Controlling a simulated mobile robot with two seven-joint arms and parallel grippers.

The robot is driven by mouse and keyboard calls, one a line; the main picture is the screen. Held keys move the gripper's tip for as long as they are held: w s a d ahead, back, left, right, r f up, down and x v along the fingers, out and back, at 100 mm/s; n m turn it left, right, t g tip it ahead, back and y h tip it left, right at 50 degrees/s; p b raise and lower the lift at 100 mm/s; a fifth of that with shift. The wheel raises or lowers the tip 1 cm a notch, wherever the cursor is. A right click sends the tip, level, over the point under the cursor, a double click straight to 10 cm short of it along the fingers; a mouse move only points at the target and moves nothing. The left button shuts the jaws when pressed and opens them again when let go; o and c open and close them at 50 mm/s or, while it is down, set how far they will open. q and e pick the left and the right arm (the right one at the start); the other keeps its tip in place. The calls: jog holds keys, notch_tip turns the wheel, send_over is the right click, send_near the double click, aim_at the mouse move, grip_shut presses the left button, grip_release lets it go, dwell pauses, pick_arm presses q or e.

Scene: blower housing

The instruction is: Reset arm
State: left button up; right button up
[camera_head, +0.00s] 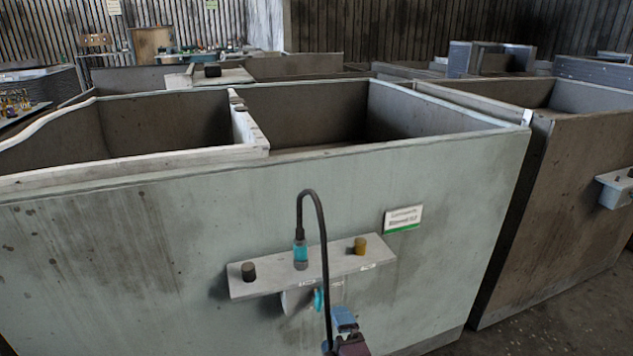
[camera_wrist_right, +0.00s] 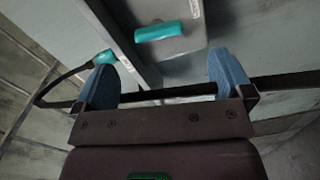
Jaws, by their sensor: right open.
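My right gripper (camera_head: 343,318) is in front of the pale green tank wall, low in the head view, just below the small shelf (camera_head: 340,268). In the right wrist view its blue fingers (camera_wrist_right: 165,82) stand apart. A black cable (camera_head: 322,225) rises from a teal connector (camera_head: 301,254) on the shelf, loops over and drops toward my right gripper. In the wrist view the cable (camera_wrist_right: 180,92) crosses the finger area; I cannot tell whether it touches the fingers. The teal connector also shows there (camera_wrist_right: 104,57). My left gripper is not in view.
The shelf carries a black knob (camera_head: 248,271) and a yellow-brown knob (camera_head: 360,245). A teal part (camera_head: 318,299) sits under it. A white and green label (camera_head: 403,218) is on the wall. A brown tank (camera_head: 570,190) stands at right. Bare floor shows at lower right.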

jog(key=s+d+r+m+g+h+p, duration=0.3)
jog(key=s+d+m+p, duration=0.6)
jog(key=s+d, duration=0.8)
jog(key=s+d+r+m+g+p, duration=0.1)
jog(key=s+d+m, duration=0.1)
jog(key=s, duration=0.5)
jog(key=s+d+r+m+g+h+p, duration=0.1)
jog(key=s+m, duration=0.3)
jog(key=s, duration=0.4)
jog(key=s+d+r+m+h+p, duration=0.1)
jog(key=s+d+m+p, duration=0.1)
jog(key=s, duration=0.5)
jog(key=shift+s+d+r+m+g+p, duration=0.3)
jog(key=shift+r+m+g+p, duration=0.1)
jog(key=shift+m+p, duration=0.15)
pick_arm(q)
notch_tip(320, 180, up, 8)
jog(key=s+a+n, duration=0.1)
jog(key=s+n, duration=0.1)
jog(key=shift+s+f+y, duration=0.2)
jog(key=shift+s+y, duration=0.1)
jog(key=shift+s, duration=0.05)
pick_arm(e)
jog(key=shift+s+f, duration=0.1)
jog(key=shift+s, duration=0.05)
jog(key=shift+c, duration=0.2)
